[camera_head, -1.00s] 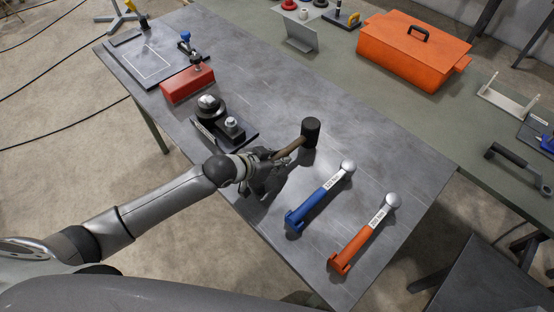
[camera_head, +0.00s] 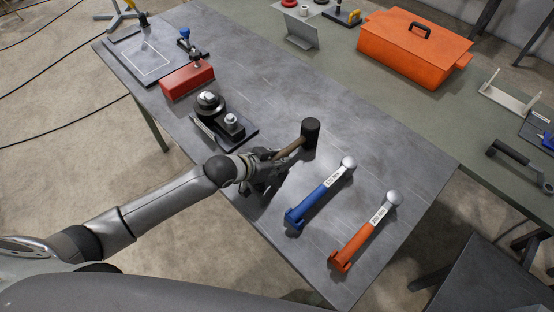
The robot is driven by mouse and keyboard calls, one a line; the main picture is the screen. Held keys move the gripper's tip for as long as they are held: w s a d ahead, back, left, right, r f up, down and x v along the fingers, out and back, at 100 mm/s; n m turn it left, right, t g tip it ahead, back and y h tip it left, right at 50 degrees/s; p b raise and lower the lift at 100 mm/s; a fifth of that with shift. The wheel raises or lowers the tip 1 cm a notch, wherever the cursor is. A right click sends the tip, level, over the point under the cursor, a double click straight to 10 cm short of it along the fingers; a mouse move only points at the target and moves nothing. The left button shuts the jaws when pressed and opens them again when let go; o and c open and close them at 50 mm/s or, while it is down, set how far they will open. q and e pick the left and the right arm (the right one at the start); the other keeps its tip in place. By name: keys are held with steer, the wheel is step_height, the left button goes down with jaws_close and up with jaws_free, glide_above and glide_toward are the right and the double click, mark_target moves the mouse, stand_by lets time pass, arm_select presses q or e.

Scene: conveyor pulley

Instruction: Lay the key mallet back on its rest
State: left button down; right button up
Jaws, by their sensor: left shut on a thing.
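The mallet has a dark cylindrical head (camera_head: 311,129) and a short brown handle (camera_head: 289,148). It is over the grey table, to the right of the dark pulley block. My left gripper (camera_head: 268,166) is shut on the mallet's handle. Its fingers are partly hidden behind its own body, and I cannot tell whether the mallet touches the table. I cannot tell for sure which thing is the mallet's rest. A dark board (camera_head: 124,65) with a white rectangle outline lies at the table's far left end. My right gripper is not in view.
A dark base with a round pulley (camera_head: 209,102) stands left of the gripper, with a red block (camera_head: 187,82) beyond. A blue torque wrench (camera_head: 320,194) and an orange one (camera_head: 365,232) lie to the right. An orange toolbox (camera_head: 414,50) stands on the rear bench. The table's middle is clear.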

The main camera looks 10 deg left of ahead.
arm_select(q)
steer(key=shift+f, duration=0.1)
stand_by(0.3)
steer(key=c, duration=1.2)
jaws_free()
steer(key=shift+c, duration=0.2)
steer(key=shift+o, duration=0.2)
steer(key=shift+s+f, duration=0.1)
steer(key=shift+f, duration=0.1)
steer(key=p+v, duration=0.5)
steer(key=shift+r, duration=0.35)
steer(key=p+v, duration=0.2)
steer(key=shift+s+a+r+p, duration=0.2)
steer(key=shift+s+p, duration=0.1)
steer(key=shift+p, duration=0.1)
steer(key=shift+f, duration=0.1)
